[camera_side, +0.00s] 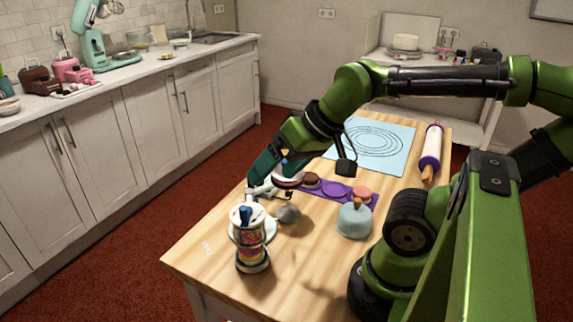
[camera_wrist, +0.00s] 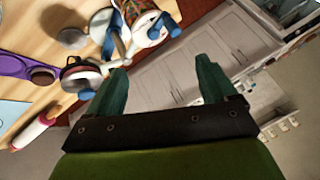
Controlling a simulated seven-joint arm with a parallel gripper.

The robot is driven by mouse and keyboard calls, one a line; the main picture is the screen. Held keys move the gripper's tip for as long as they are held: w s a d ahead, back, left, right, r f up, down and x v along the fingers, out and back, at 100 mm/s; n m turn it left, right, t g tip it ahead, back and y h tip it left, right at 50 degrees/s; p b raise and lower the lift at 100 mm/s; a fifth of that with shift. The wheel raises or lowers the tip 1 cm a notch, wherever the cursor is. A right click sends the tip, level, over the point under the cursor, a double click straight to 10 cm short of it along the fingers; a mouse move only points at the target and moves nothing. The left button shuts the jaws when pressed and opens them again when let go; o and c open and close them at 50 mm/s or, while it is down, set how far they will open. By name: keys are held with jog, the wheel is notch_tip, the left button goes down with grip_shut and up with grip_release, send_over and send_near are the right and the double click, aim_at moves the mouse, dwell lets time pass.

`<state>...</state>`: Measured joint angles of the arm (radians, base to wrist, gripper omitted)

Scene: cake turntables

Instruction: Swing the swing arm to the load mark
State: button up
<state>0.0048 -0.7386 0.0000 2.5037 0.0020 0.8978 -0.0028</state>
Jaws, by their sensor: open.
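My gripper (camera_side: 258,176) has two teal fingers, spread apart and empty; it also shows in the wrist view (camera_wrist: 161,63). In the side view it is low over the near left part of the wooden table, beside a white jointed piece (camera_side: 262,190), which looks like the swing arm. In the wrist view white parts with a blue knob (camera_wrist: 86,94) lie just left of the left finger; contact cannot be told. A white-topped stand (camera_side: 252,262) with colourful contents and a blue handle is in front of the gripper. I cannot make out the load mark.
A grey ball-like thing (camera_side: 289,214) is near the stand. A blue mat (camera_side: 384,157) and a rolling pin (camera_side: 431,150) are farther back. The table's front is clear.

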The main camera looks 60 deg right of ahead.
jog(key=w+d, duration=0.1)
jog(key=w+f+g, duration=0.1)
jog(key=w+d+g, duration=0.1)
jog(key=w, duration=0.1)
jog(key=shift+w+d+f+m+h, duration=0.1)
jog(key=shift+d+f+m+h, duration=0.2)
jog(key=shift+f+m, duration=0.1)
jog(key=c, duration=0.7)
jog(key=w+d+f+g, duration=0.1)
jog(key=w+d, duration=0.3)
jog(key=w+d+f+g+h, duration=0.1)
jog(key=w+d+f+g, duration=0.1)
jog(key=w+d, duration=0.2)
jog(key=w+d+f+g, duration=0.2)
jog(key=w+d, duration=0.2)
jog(key=shift+w+d+m, duration=0.2)
jog(key=shift+w+m, duration=0.1)
jog(key=shift+m, duration=0.1)
notch_tip(320, 180, down, 9)
jog(key=shift+r, duration=0.2)
jog(key=c, duration=0.8)
jog(key=shift+w+a, duration=0.1)
